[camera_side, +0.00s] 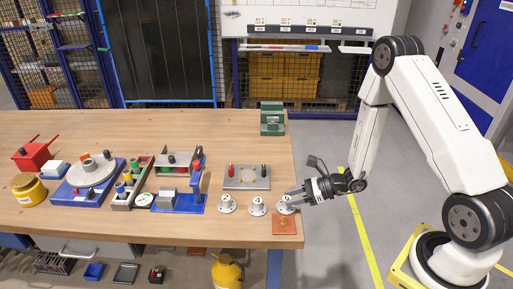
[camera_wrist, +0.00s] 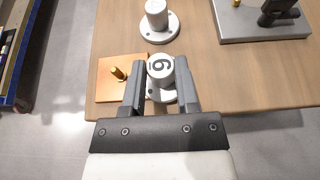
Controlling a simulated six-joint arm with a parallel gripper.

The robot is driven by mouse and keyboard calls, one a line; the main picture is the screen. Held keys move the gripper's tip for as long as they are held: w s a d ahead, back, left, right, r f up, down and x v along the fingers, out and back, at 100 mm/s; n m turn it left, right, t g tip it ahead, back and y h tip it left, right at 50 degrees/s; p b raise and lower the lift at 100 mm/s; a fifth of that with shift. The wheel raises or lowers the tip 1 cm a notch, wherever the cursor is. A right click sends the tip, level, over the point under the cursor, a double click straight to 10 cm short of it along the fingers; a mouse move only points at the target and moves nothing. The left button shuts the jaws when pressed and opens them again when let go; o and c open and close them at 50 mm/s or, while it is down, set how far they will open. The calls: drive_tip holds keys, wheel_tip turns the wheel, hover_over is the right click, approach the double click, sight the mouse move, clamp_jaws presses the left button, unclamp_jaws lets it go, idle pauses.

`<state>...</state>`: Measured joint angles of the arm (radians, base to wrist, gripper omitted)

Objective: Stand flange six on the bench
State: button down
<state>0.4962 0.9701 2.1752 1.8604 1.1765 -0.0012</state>
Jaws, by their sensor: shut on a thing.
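Flange six (camera_wrist: 160,67) is a pale grey hub with a round base and a dark 6 on its top. In the wrist view it stands upright between the fingers of my gripper (camera_wrist: 159,80), which is shut on it. In the side view flange six (camera_side: 286,208) is at the bench's right end, with my gripper (camera_side: 291,195) reaching in from the right. Its base is partly hidden by the fingers, and I cannot tell whether it touches the bench (camera_side: 130,230) or hangs just above it.
An orange plate (camera_side: 285,226) with a brass pin (camera_wrist: 118,73) lies close beside flange six. Two similar flanges (camera_side: 257,207) (camera_side: 227,204) stand to its left. A grey plate (camera_side: 246,178) with red and black handles lies behind. The bench's right edge is near.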

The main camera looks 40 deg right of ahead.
drive_tip(key=shift+f, duration=0.1)
drive_tip(key=shift+c, duration=1.8)
unclamp_jaws()
drive_tip(key=shift+r, duration=0.25)
drive_tip(key=shift+s+d+r, duration=0.1)
drive_tip(key=shift+s+r, duration=0.05)
drive_tip(key=v, duration=1.1)
drive_tip(key=shift+s+d, duration=0.25)
